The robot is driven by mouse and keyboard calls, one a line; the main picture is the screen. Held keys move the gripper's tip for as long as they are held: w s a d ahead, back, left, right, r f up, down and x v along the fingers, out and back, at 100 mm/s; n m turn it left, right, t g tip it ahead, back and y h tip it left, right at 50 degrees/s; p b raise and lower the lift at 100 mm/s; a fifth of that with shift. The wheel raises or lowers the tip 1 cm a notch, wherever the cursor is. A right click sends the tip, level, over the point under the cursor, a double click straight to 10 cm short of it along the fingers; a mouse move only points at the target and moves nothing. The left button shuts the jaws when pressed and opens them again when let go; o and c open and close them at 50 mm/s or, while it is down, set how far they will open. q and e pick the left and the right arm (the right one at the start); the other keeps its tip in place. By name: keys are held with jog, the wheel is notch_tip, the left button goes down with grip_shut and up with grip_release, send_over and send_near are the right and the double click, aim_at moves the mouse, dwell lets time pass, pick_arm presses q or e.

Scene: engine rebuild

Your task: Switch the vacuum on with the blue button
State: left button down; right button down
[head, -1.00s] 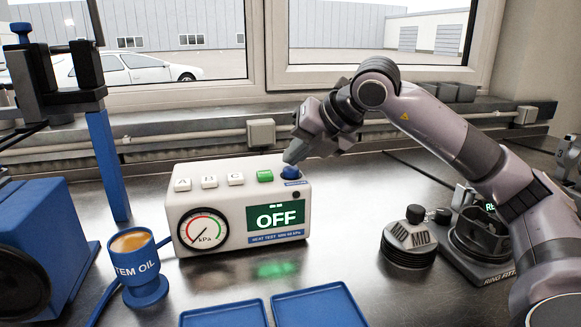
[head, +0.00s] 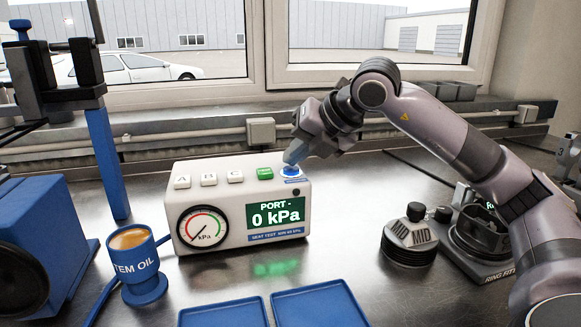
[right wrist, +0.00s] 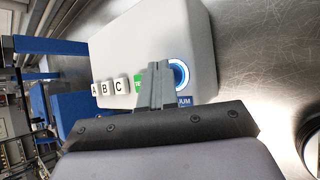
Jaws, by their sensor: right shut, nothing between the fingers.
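The white vacuum tester box (head: 207,200) stands on the metal bench. Its blue button (head: 290,171) sits at the top right and has a lit ring, which also shows in the right wrist view (right wrist: 180,75). In the right wrist view the fingers (right wrist: 157,85) partly cover the button's side. My left gripper is out of view.
White keys A, B and C (head: 208,179) and a green key (head: 265,173) line the box's top. A blue "STEM OIL" cup (head: 146,277) stands left. Blue trays (head: 315,307) lie in front. A dark "MID" part (head: 410,240) stands right.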

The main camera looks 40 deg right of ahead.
aim_at(296, 169)
jog(key=shift+f, duration=0.2)
jog(key=shift+r+p, duration=0.35)
jog(key=shift+r, duration=0.05)
dwell(0.3)
notch_tip(296, 169, up, 6)
jog(key=p, duration=0.5)
jog(key=shift+r+p, duration=0.1)
jog(key=shift+p, duration=0.3)
